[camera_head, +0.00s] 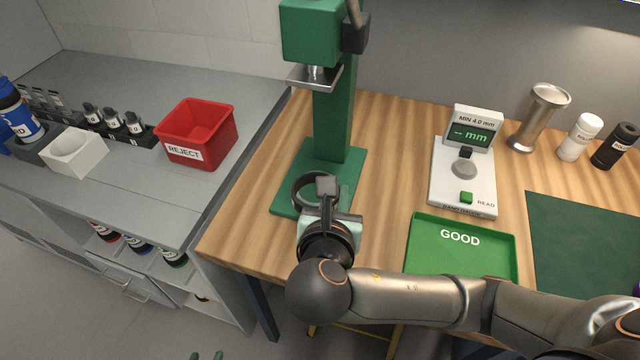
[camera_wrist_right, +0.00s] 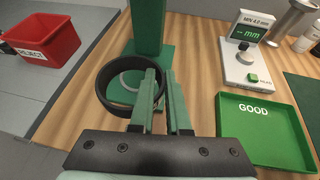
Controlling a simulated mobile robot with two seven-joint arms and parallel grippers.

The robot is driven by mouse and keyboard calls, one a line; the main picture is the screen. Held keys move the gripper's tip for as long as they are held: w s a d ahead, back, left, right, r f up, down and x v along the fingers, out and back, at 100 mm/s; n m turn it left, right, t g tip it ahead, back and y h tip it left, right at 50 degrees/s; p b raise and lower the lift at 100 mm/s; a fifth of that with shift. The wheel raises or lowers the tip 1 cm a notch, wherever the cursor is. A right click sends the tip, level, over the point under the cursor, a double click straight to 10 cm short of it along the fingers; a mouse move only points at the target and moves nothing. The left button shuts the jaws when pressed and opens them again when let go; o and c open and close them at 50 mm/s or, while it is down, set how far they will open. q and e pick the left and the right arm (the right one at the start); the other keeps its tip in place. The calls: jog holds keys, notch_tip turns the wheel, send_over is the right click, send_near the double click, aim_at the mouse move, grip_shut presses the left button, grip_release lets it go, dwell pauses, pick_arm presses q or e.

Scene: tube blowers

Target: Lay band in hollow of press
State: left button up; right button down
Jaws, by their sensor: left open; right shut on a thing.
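The dark band (camera_head: 295,190) is a ring held by my right gripper (camera_head: 336,198) over the base of the green press (camera_head: 335,120). The right wrist view shows the band (camera_wrist_right: 100,88) at the left of the green fingers (camera_wrist_right: 163,90), which are shut on its near-right side. Through the band a pale ring, likely the press hollow (camera_wrist_right: 126,78), shows on the base. I cannot tell whether the band touches the base. The press head (camera_head: 315,72) is raised well above. My left gripper (camera_head: 206,356) is open, with only its green tips at the bottom edge.
A red REJECT bin (camera_head: 222,125) stands on the grey counter at left. A green GOOD tray (camera_head: 412,250) and a gauge (camera_head: 477,190) are right of the press. A metal cup (camera_head: 535,120) and two bottles stand at the back right.

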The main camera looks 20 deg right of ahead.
jog(key=b+x, duration=0.2)
jog(key=x, duration=0.3)
jog(key=a+f+b+x, duration=0.1)
jog(key=b+x, duration=0.1)
jog(key=x, duration=0.2)
jog(key=a+f+b+x, duration=0.1)
jog(key=b+x, duration=0.2)
jog(key=x, duration=0.2)
jog(key=shift+w+f, duration=0.2)
jog(key=shift+f, duration=0.2)
jog(key=shift+w+d+f, duration=0.15)
jog(key=shift+w+f, duration=0.15)
jog(key=shift+f, duration=0.1)
jog(key=f, duration=0.3)
jog(key=shift+w+d+f+b, duration=0.1)
jog(key=shift+w+f+b, duration=0.15)
jog(key=shift+b, duration=0.15)
jog(key=shift+f, duration=0.1)
jog(key=shift+f, duration=0.5)
jog(key=c, duration=0.9)
grip_release()
jog(key=shift+f, duration=0.15)
